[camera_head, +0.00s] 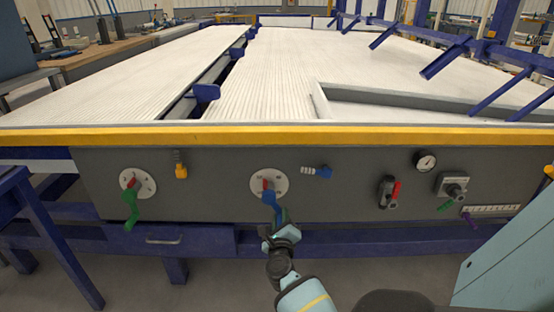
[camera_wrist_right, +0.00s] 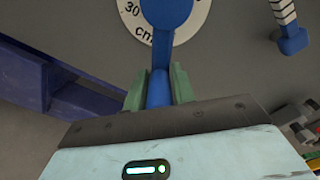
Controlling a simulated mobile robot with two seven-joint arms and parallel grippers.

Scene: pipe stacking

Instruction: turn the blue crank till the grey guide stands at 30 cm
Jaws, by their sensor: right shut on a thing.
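The blue crank (camera_head: 269,199) sits on a round white dial (camera_head: 281,181) in the middle of the dark front panel. Its arm hangs downward from the hub. A small red mark shows at the hub. My right gripper (camera_head: 279,222) is below the dial, shut on the crank's handle. In the right wrist view the blue handle (camera_wrist_right: 159,90) lies between the two green fingers, and "30" and "cm" show on the dial (camera_wrist_right: 133,20). A long grey bar (camera_head: 430,97), which may be the guide, lies on the ribbed white table. My left gripper is not in view.
A green crank (camera_head: 131,203) on another dial is at the panel's left. A yellow knob (camera_head: 181,171), a blue knob (camera_head: 324,172), a red-handled switch (camera_head: 392,192) and a gauge (camera_head: 425,161) also stick out. A blue rail (camera_head: 190,243) runs below the panel.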

